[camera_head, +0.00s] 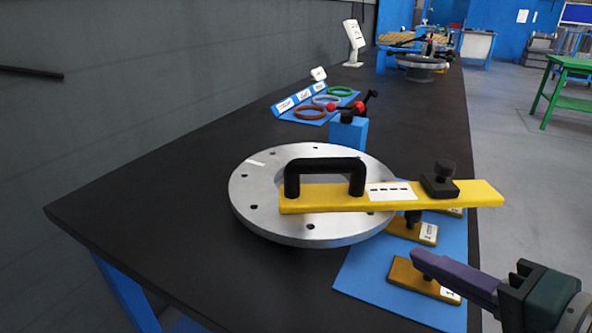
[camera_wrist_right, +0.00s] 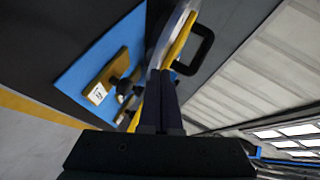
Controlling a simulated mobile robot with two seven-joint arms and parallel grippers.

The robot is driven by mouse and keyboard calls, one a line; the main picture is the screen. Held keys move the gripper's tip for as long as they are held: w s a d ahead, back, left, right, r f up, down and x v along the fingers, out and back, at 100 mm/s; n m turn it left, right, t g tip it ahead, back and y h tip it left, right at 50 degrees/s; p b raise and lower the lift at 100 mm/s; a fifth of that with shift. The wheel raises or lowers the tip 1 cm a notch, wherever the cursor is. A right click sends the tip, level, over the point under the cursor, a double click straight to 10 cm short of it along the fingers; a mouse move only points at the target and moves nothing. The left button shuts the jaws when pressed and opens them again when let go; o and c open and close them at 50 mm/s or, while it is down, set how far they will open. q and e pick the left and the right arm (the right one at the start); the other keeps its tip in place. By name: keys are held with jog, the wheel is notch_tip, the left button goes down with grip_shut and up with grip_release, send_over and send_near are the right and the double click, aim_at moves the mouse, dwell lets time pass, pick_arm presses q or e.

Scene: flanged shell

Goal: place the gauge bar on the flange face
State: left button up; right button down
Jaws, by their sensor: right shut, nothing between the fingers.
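The gauge bar (camera_head: 470,192) is a long yellow bar with a black arched handle, a white label and a black knob block. In the head view it lies across the right part of the round grey flange face (camera_head: 250,187), with its right end overhanging the rim. In the right wrist view the bar (camera_wrist_right: 179,40) shows edge-on, beside the flange rim. My right gripper (camera_head: 416,254) is shut and empty, below and in front of the bar's overhanging end. Its fingers (camera_wrist_right: 160,75) appear together in the wrist view. My left gripper is out of view.
A blue mat (camera_head: 360,272) with several labelled yellow-brown blocks (camera_head: 402,272) lies right of the flange. Behind it stand a blue block (camera_head: 348,133) with a red-knobbed black lever, coloured rings (camera_head: 310,113) and a label stand. The black bench (camera_head: 150,190) is clear at left.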

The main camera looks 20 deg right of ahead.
jog(key=d+m+t+b, duration=0.1)
jog(key=d+m+t+h, duration=0.1)
jog(key=m, duration=0.1)
jog(key=d+m+t+h+b, duration=0.1)
jog(key=shift+s+d+m+t+b, duration=0.15)
jog(key=shift+s+m+t+b, duration=0.1)
jog(key=shift+m+t+b, duration=0.15)
jog(key=shift+w+d+r, duration=0.1)
jog(key=shift+d+r, duration=0.1)
jog(key=shift+d, duration=0.1)
jog(key=shift+w+d+r+m+h, duration=0.1)
jog(key=shift+w+m+h, duration=0.2)
jog(key=shift+h, duration=0.1)
jog(key=b, duration=0.1)
send_near(357, 195)
jog(key=w+d, duration=0.1)
jog(key=w+d+r, duration=0.1)
jog(key=d, duration=0.1)
jog(key=w+d+r, duration=0.1)
jog(key=d, duration=0.1)
jog(key=shift+w, duration=0.4)
jog(key=shift+w+a, duration=0.85)
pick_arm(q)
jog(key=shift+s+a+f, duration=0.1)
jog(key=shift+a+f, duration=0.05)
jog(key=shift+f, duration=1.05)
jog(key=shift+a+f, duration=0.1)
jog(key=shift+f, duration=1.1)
pick_arm(e)
jog(key=shift+w+a, duration=0.4)
